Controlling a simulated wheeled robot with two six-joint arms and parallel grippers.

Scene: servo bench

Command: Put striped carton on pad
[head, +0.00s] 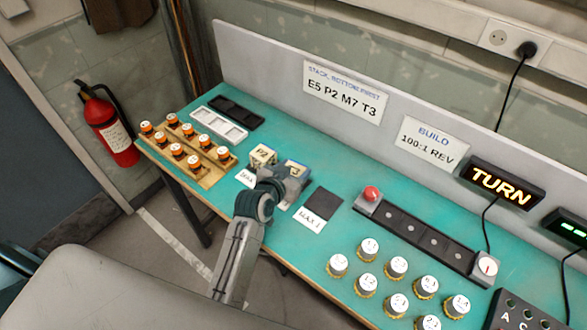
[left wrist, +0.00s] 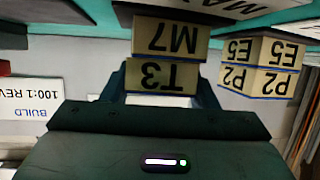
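I see no striped carton in either view. A dark square pad (head: 323,204) with a "MAX 1" card lies bare on the teal bench. My left gripper (head: 294,178) is left of it, over a small stack. In the upside-down left wrist view a T3 block (left wrist: 162,76) fills the gap between its fingers. An M7 block (left wrist: 170,37) is directly beneath T3, seemingly touching it. Beside them a P2 block (left wrist: 257,79) sits on an E5 block (left wrist: 268,49); this pair also shows in the head view (head: 263,156). My right gripper is not in view.
Orange-banded bottles (head: 178,150) stand in a wooden rack at left, near a white tray (head: 218,124) and a black tray (head: 236,111). Several round weights (head: 368,281) stand front right. A dark rail (head: 425,238) with a red knob (head: 371,194) lies right of the pad.

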